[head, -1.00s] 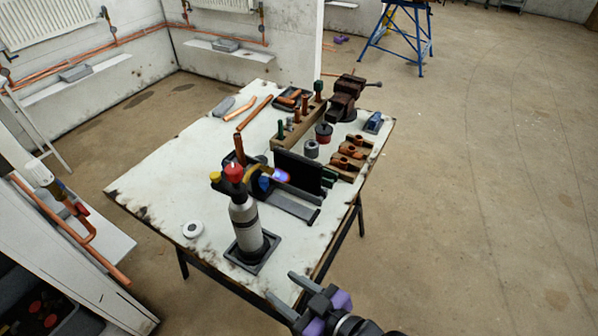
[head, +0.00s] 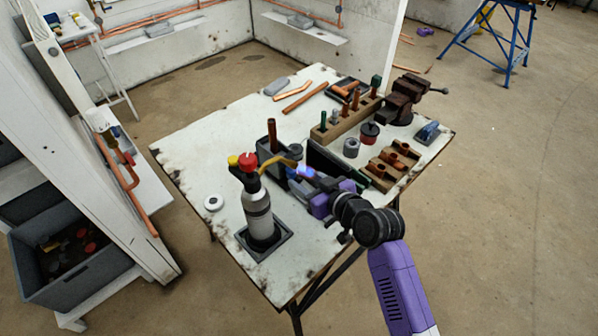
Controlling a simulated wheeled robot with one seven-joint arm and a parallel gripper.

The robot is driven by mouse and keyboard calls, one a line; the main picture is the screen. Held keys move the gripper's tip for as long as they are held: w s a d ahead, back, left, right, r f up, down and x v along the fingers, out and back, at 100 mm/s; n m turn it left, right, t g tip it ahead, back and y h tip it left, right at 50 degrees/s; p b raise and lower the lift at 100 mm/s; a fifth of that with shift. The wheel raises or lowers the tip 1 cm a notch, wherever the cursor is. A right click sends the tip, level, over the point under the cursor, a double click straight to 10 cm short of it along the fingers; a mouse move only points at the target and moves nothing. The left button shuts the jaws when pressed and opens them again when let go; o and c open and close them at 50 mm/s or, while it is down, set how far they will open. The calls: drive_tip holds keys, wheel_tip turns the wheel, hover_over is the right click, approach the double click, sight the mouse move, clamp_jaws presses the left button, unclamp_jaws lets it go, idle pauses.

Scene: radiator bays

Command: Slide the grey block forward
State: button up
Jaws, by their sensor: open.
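A dark grey block (head: 268,152) stands on the bench beside the gas torch (head: 257,205), with an upright copper pipe (head: 272,133) at it. A black panel (head: 325,160) stands to its right. In the head view my gripper (head: 303,182) is over the bench, right of the torch and in front of the panel. It is open, pointing up-left toward the grey block, and looks apart from it. The torch's blue-violet flame shows close to my fingers. My gripper hides most of the grey rail in front of the panel. A lighter grey slab (head: 276,86) lies at the bench's far edge.
A wooden rack (head: 345,120) with pipes and tools, a vise (head: 403,98), and a wooden holder with copper fittings (head: 390,166) fill the right side. The bench's left middle is clear.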

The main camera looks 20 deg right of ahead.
sight(294, 174)
drive_tip(key=shift+x, duration=3)
clamp_jaws()
